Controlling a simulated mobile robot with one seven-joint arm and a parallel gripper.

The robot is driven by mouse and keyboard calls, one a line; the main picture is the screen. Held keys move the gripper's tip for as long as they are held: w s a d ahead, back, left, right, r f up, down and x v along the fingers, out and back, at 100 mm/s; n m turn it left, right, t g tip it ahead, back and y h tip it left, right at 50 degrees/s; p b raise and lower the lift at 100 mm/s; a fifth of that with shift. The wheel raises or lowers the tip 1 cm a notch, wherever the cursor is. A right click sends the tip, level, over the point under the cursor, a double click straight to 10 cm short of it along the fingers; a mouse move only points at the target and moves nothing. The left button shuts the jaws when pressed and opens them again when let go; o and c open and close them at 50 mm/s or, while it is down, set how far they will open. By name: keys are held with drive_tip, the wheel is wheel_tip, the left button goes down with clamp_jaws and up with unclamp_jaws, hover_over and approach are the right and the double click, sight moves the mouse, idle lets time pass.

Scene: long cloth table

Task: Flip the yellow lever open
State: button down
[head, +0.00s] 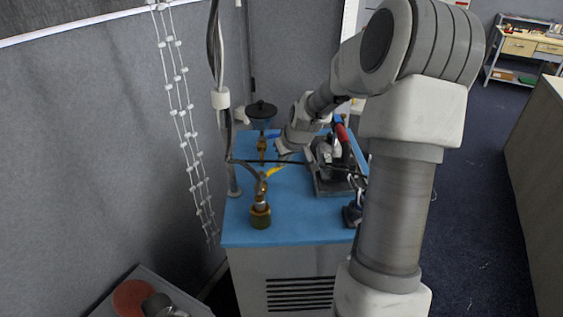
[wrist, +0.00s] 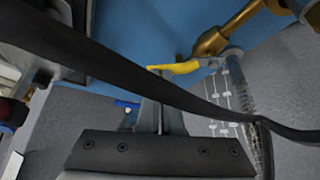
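The yellow lever (head: 275,170) is on the brass pipework (head: 261,185) above the blue tabletop. In the wrist view, the yellow lever (wrist: 182,67) extends left from the brass valve (wrist: 213,42). My gripper (head: 285,148) is just behind and right of the lever in the head view, where its fingers are hard to make out. In the wrist view, my gripper's fingers (wrist: 160,82) are close together, with their tips at the lever's free end. I cannot tell whether they touch it. A dark cable crosses in front of the fingers.
A black-and-grey device with a red part (head: 341,134) stands right of the pipework on the blue tabletop (head: 305,222). A thin dark cable (head: 300,163) crosses near the lever. A grey upright pipe (head: 233,180) stands at the left edge. The front of the tabletop is mostly clear.

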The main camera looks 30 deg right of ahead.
drive_tip(key=shift+w+n+y+p, duration=0.3)
drive_tip(key=shift+w+n+y, duration=0.1)
drive_tip(key=shift+w+n, duration=0.5)
drive_tip(key=w+n+y, duration=0.1)
drive_tip(key=n, duration=0.1)
drive_tip(key=w+a+n+y, duration=0.1)
drive_tip(key=n, duration=0.1)
drive_tip(key=shift+w+a+g, duration=0.1)
drive_tip(key=shift+w+g, duration=0.05)
drive_tip(key=shift+g, duration=0.15)
drive_tip(key=shift+s+a, duration=0.55)
drive_tip(key=shift+s, duration=0.05)
drive_tip(key=shift+r, duration=0.1)
